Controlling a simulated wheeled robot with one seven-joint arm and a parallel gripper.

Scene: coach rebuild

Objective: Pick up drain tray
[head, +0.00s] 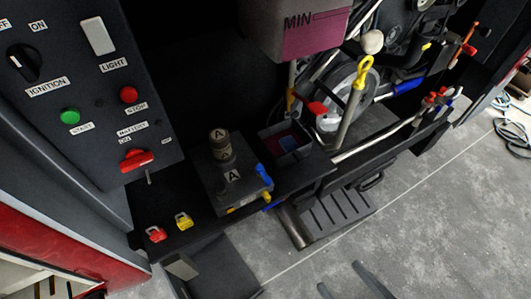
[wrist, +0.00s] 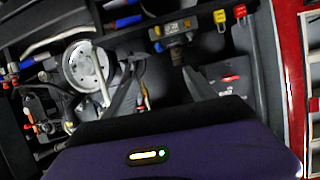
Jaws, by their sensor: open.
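A black slotted tray (head: 338,212), which looks like the drain tray, lies low beneath the front edge of the engine bay in the head view. A dark handle-like loop shows just above its right end. I cannot pick the tray out in the wrist view. My gripper (head: 340,275) shows at the bottom edge of the head view as two dark, parted fingers, below the tray in the picture and apart from it. In the wrist view my gripper (wrist: 160,72) is open, with nothing held between its fingers.
A yellow-handled dipstick (head: 358,85) and a large pulley (wrist: 85,65) are in the engine bay. A control panel (head: 85,85) stands left.

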